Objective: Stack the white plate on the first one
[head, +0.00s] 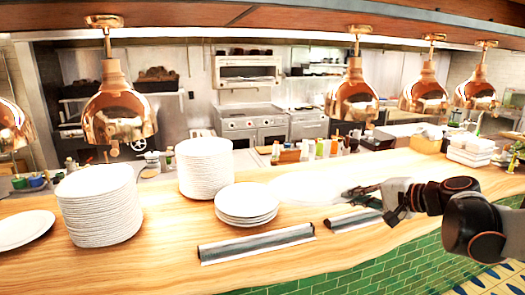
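A white plate (308,190) shows pale and washed out in the middle of the wooden counter, just right of a small stack of white plates (247,198). My gripper (352,193) is at the plate's right rim and appears shut on it. The plate looks roughly level; I cannot tell how far it is above the counter. Its left edge comes close to the small stack's right edge. A single white plate (22,229) lies at the far left of the counter.
Two tall stacks of white plates stand on the counter, one at left (98,205) and one behind the small stack (204,168). Two dark metal strips (257,243) lie along the front edge. Copper lamps (119,112) hang above. Bottles (320,148) and white containers (470,150) stand behind.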

